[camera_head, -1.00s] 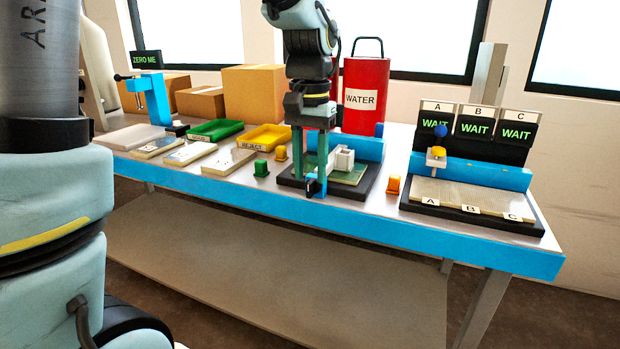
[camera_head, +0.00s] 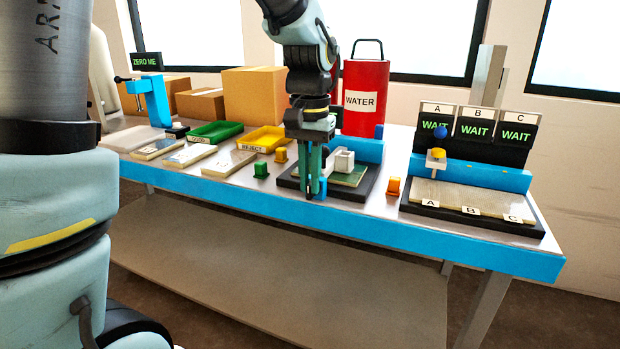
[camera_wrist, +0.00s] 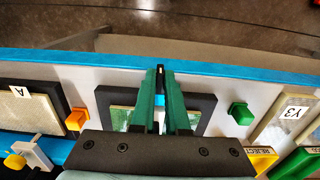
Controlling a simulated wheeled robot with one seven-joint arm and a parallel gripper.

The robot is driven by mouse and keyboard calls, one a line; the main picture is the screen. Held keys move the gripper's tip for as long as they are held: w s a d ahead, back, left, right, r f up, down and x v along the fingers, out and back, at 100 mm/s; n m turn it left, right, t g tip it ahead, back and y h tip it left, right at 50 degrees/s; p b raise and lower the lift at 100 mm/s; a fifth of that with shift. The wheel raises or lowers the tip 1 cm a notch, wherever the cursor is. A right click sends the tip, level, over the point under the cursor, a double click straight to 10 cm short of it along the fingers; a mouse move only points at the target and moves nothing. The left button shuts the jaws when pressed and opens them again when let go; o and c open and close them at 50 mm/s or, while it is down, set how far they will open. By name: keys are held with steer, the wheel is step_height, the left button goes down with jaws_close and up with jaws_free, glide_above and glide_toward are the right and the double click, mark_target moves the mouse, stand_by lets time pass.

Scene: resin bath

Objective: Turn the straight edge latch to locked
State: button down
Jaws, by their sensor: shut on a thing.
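The straight edge fixture is a black base (camera_head: 352,190) with a green board (camera_head: 345,179), a white block (camera_head: 344,160) and a blue back wall (camera_head: 366,150). My gripper (camera_head: 314,192) is at the fixture's front left in the head view, fingers pointing down. Its green fingers are close together on the latch, a small blue piece (camera_head: 322,187) at the front edge. In the wrist view my gripper (camera_wrist: 160,75) has the blue latch (camera_wrist: 160,92) with a dark tip between its fingers. The fingers hide most of the latch, and I cannot read its position.
The plate stand (camera_head: 470,232) with A, B, C signs is at right. A red WATER can (camera_head: 366,97) stands behind. Trays are at left.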

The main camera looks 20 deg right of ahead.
mark_target(323, 191)
stand_by(0.6)
steer(key=t+y, duration=0.2)
steer(key=s+d+f+t+y+b, duration=0.1)
steer(key=t+y, duration=0.2)
steer(key=d+t+y+b, duration=0.1)
steer(key=t+y, duration=0.1)
steer(key=y, duration=0.1)
steer(key=shift+s+f+t, duration=0.2)
steer(key=shift+s+t, duration=0.1)
steer(key=shift+s+f+t+y+b, duration=0.1)
steer(key=shift+f+t+y+b, duration=0.1)
steer(key=shift+t+y, duration=0.45)
steer(key=shift+f+t+y+b, duration=0.2)
steer(key=shift+t+y, duration=0.35)
steer(key=shift+y, duration=0.2)
steer(key=c, duration=0.9)
jaws_free()
